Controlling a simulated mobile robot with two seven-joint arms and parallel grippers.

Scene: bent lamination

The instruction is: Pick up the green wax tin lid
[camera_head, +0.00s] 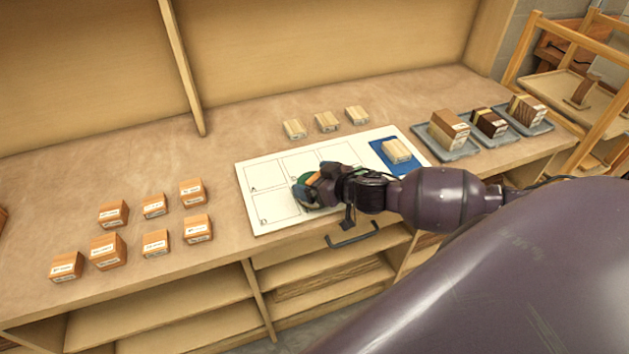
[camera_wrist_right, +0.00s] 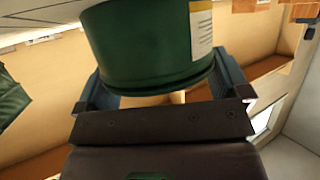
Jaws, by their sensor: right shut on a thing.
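The green wax tin (camera_wrist_right: 145,45) fills the top of the right wrist view, with a white and yellow label on its side. In the head view a small green part of it (camera_head: 300,190) shows at the end of my right arm, over the white board; the rest is hidden by the gripper. My right gripper (camera_head: 312,190) is shut on the green tin, with a finger on each side of it in the wrist view (camera_wrist_right: 160,92). I cannot tell the lid apart from the tin's body. My left gripper is not in view.
The white board (camera_head: 262,226) has marked cells and a blue patch (camera_head: 380,146) bearing a pale block (camera_head: 397,151). Several orange-brown blocks (camera_head: 155,206) stand at left, pale blocks (camera_head: 327,121) behind. Grey trays (camera_head: 463,154) with blocks stand at right.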

